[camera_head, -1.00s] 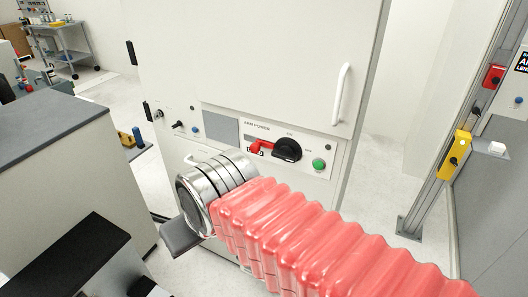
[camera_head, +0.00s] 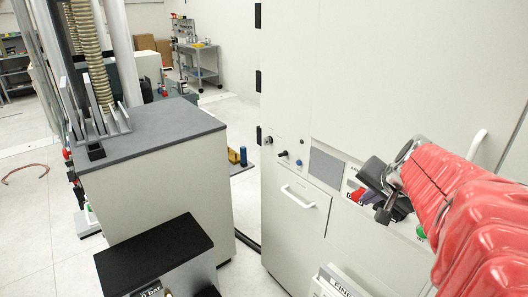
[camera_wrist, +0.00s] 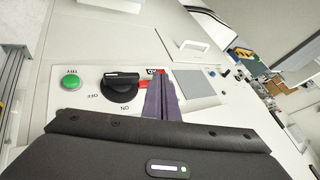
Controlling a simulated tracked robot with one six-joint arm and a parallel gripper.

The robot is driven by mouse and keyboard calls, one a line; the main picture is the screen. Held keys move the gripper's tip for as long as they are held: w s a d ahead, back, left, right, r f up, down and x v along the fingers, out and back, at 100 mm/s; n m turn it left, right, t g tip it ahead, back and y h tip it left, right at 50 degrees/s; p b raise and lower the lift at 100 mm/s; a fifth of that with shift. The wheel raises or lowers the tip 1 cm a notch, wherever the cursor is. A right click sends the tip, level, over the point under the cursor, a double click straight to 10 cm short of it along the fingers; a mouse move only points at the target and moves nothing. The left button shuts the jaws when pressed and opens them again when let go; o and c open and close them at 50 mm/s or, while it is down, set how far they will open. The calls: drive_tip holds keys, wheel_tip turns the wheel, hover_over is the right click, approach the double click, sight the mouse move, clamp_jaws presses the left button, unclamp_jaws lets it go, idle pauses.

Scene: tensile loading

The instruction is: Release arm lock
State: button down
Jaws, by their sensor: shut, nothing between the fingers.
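The arm power panel (camera_wrist: 90,105) shows upside down in the wrist view. It carries a black rotary knob (camera_wrist: 122,84) with ON and OFF marks and a green button (camera_wrist: 71,82) marked TRY. A small red lock piece (camera_wrist: 144,84) shows beside the knob, mostly hidden behind my gripper (camera_wrist: 161,82). My gripper's purple fingers are shut together with nothing between them, in front of the panel at the red piece. Whether they touch it I cannot tell. In the head view the red piece (camera_head: 357,195) and the green button (camera_head: 421,232) show around my gripper, which covers the knob.
The panel is on a tall white cabinet (camera_head: 290,95) with a white drawer handle (camera_head: 299,197). A grey-topped bench (camera_head: 150,135) stands to the left, with a black-topped box (camera_head: 155,250) in front of it. A cart (camera_head: 196,60) stands far back.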

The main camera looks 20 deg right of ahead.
drive_tip(key=d+m, duration=0.1)
drive_tip(key=d, duration=0.2)
drive_tip(key=shift+s+d, duration=0.15)
drive_tip(key=shift+s, duration=0.05)
drive_tip(key=x, duration=1)
drive_tip(key=shift+d, duration=0.2)
drive_tip(key=shift+r, duration=0.15)
drive_tip(key=shift+w+h, duration=0.1)
drive_tip(key=shift+h, duration=0.2)
